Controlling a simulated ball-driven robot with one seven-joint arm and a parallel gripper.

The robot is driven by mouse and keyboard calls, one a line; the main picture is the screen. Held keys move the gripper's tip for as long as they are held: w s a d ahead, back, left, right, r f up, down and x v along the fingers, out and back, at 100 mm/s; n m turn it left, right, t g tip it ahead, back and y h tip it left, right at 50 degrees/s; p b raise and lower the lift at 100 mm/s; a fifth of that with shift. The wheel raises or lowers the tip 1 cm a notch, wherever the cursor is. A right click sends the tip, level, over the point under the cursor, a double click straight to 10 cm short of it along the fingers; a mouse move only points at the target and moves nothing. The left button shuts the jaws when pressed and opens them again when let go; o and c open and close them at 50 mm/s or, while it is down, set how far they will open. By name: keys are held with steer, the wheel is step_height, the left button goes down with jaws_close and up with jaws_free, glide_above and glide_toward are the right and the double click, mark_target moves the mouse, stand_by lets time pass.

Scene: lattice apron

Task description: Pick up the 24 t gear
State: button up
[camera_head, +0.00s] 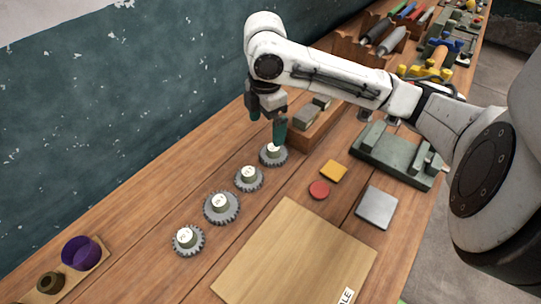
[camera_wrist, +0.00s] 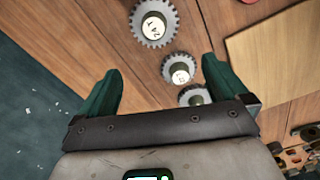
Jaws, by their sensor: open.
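Several grey toothed gears with pale labelled hubs lie in a row on the wooden bench: a front gear (camera_head: 188,240), a wider gear (camera_head: 221,207), a third gear (camera_head: 249,178) and a farthest gear (camera_head: 273,154). Their labels are too small for me to tell which is the 24 t gear. My gripper (camera_head: 268,124) is open, with green fingers pointing down, just above the farthest gear. In the wrist view my gripper (camera_wrist: 160,84) is empty; a large gear (camera_wrist: 136,26), a middle gear (camera_wrist: 168,70) and a partly hidden gear (camera_wrist: 184,96) show beyond or between its fingers.
A wooden block holder (camera_head: 308,130) stands close behind the farthest gear. A light board (camera_head: 290,255), red disc (camera_head: 319,190), yellow square (camera_head: 333,171), grey plate (camera_head: 377,207) and green fixture (camera_head: 395,158) lie right. A purple cup (camera_head: 82,252) stands front left. The wall (camera_head: 110,110) borders the bench.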

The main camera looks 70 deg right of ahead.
mark_target(274, 149)
steer(key=n, duration=0.2)
steer(key=s+d+n, duration=0.1)
steer(key=n, duration=0.2)
steer(key=d+f+n, duration=0.1)
steer(key=n, duration=0.2)
steer(key=shift+s+d, duration=0.2)
step_height(274, 149, down, 5)
steer(key=shift+f, duration=0.1)
steer(key=shift+w+f+p, duration=0.2)
steer(key=shift+f+p, duration=0.5)
steer(key=shift+f, duration=2.05)
steer(key=c, duration=1.1)
steer(key=shift+r, duration=0.1)
steer(key=shift+c, duration=0.7)
